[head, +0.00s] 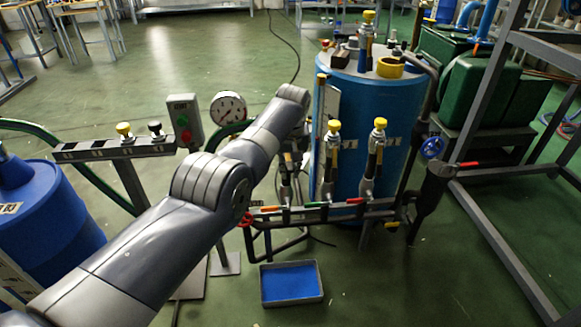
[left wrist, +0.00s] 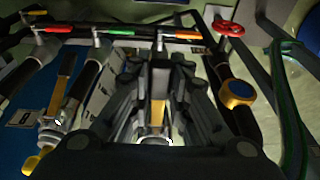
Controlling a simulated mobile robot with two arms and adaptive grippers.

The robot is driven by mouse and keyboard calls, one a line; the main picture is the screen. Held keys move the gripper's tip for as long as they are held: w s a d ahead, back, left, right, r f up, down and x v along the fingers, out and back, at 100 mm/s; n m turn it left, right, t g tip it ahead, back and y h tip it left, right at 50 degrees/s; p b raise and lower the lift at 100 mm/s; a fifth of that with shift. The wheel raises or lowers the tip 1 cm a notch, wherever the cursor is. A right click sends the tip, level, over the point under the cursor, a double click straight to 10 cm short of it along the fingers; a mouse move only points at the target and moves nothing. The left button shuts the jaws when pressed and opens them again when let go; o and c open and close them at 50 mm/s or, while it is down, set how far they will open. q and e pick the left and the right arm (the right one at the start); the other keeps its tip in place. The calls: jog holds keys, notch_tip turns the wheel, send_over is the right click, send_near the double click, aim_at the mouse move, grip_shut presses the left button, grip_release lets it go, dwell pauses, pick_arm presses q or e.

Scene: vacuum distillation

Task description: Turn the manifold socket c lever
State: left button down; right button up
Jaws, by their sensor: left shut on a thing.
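A dark manifold pipe (head: 380,213) carries three levers in a row: an orange one (head: 270,208), a green one (head: 313,204) and a red one (head: 354,201). All three also show in the left wrist view, the orange one (left wrist: 183,35) just beyond my fingers. I cannot read which socket is c. Two yellow-topped fittings (head: 333,140) (head: 379,140) stand upright over the manifold. My left gripper (head: 290,160), partly hidden behind its arm, is shut on a yellow-and-metal fitting (left wrist: 157,112) above the orange-lever end. My right gripper is out of view.
A blue tank (head: 392,115) stands close behind the manifold. A red handwheel (left wrist: 228,28) is near the orange lever. A blue-lined tray (head: 291,283) lies on the floor below. A rack bar (head: 115,150), a gauge (head: 228,108) and a blue drum (head: 45,215) are to the left.

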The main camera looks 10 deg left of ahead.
pick_arm(q)
jog(key=shift+w+r, duration=0.25)
jog(key=shift+r, duration=0.15)
jog(key=c, duration=1.6)
grip_release()
jog(key=shift+o, duration=0.6)
jog(key=shift+s+f, duration=0.1)
jog(key=shift+f, duration=0.05)
jog(key=shift+s, duration=0.1)
jog(key=v, duration=1.2)
